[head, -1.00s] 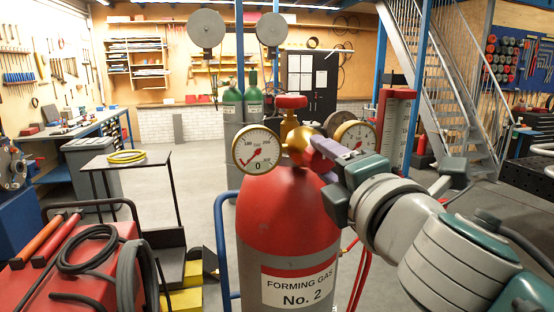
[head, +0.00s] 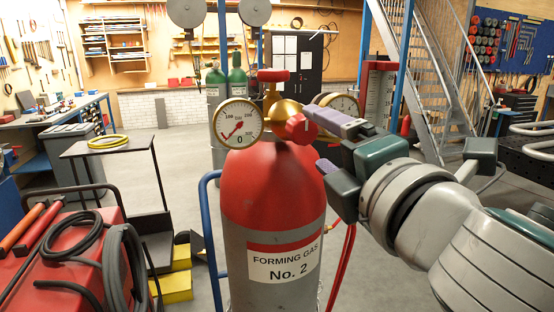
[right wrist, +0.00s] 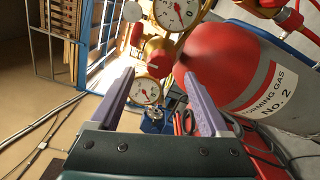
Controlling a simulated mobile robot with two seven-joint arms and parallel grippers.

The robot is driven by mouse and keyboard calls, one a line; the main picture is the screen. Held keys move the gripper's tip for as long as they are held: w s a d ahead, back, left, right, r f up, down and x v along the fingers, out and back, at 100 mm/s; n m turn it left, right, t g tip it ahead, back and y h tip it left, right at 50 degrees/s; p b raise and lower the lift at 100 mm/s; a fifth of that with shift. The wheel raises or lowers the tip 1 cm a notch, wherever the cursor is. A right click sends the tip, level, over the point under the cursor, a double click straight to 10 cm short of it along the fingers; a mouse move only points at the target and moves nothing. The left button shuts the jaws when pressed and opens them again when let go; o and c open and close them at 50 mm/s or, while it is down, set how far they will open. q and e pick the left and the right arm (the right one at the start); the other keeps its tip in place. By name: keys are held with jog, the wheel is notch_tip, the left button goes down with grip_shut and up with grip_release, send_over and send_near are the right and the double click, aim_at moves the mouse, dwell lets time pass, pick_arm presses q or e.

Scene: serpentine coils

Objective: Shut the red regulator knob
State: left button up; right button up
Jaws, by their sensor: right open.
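The red regulator knob (head: 300,128) sticks out from the brass regulator on the red-shouldered gas cylinder (head: 265,195). It also shows in the right wrist view (right wrist: 156,62), ahead of and between the fingers. My right gripper (head: 322,140) comes in from the right, open and empty, its purple-grey fingers just beside the knob. The upper fingertip overlaps the knob's edge in the head view; I cannot tell whether it touches. In the right wrist view the gripper (right wrist: 159,76) has a finger on each side. My left gripper is not in view.
A red valve handwheel (head: 273,75) sits above the regulator. One gauge (head: 238,124) is left of the knob, another (head: 343,104) is behind the gripper. Red hoses (head: 341,260) hang at the cylinder's right. A red cart with black hoses (head: 75,270) stands at left.

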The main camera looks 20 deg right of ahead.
jog(key=s+b, duration=0.1)
jog(key=s, duration=0.4)
jog(key=shift+s+d, duration=0.1)
jog(key=s+d+f+m+g+p, duration=0.1)
jog(key=s+f+m+g+p, duration=0.2)
jog(key=s+m+g+p, duration=0.2)
jog(key=s+d+f+m+g+p, duration=0.2)
jog(key=s+m+g+p, duration=0.4)
jog(key=s+m, duration=0.8)
jog(key=s+f+g, duration=0.1)
jog(key=s+g, duration=0.1)
jog(key=g, duration=0.1)
jog(key=shift+f+m, duration=0.3)
jog(key=shift+s, duration=0.1)
